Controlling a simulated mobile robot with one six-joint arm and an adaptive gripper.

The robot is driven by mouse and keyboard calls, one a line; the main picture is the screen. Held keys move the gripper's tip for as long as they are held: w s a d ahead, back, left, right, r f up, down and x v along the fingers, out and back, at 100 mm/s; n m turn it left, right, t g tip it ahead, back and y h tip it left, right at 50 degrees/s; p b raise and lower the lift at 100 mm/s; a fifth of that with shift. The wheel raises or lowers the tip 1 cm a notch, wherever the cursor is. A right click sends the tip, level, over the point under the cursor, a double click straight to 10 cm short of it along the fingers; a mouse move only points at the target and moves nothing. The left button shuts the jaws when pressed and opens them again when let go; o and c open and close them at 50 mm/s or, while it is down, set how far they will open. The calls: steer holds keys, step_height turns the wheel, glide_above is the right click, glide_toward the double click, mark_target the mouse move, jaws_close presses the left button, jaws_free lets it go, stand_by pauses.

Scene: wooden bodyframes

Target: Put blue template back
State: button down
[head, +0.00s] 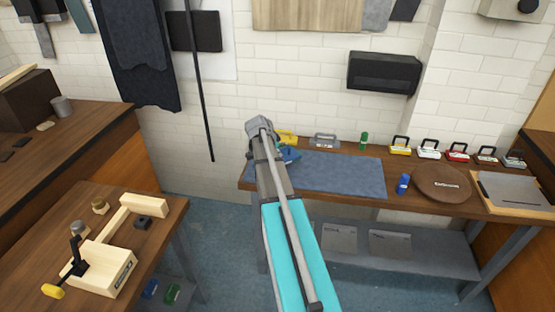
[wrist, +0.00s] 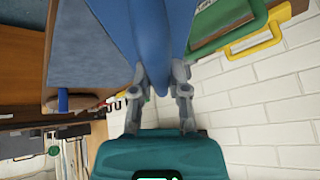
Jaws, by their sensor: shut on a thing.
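The blue template (wrist: 145,35) fills the top middle of the wrist view, between the fingers of my gripper (wrist: 160,88). The gripper is shut on it. In the head view a small part of the blue template (head: 291,155) shows beside the end of my arm, over the left end of the bench. My arm hides the rest of it and the fingertips there. I cannot tell from these views whether it touches the mat.
A blue-grey mat (head: 335,174) lies on the bench. A yellow-handled piece (head: 287,137) and a grey-handled piece (head: 325,140) stand at the back by the wall. Several handled templates (head: 457,151) stand in a row at the right. A blue bottle (head: 403,184) is right of the mat.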

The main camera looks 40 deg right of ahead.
steer(key=shift+w+f+b, duration=0.45)
steer(key=shift+f+b, duration=1.55)
steer(key=shift+f+b, duration=0.55)
steer(key=c, duration=0.6)
jaws_free()
steer(key=shift+c, duration=0.2)
steer(key=shift+r, duration=0.15)
steer(key=shift+r+p, duration=0.55)
steer(key=shift+p, duration=0.15)
steer(key=p+v, duration=1)
steer(key=v, duration=0.1)
steer(key=shift+s+a+r, duration=0.2)
steer(key=shift+a+r, duration=0.1)
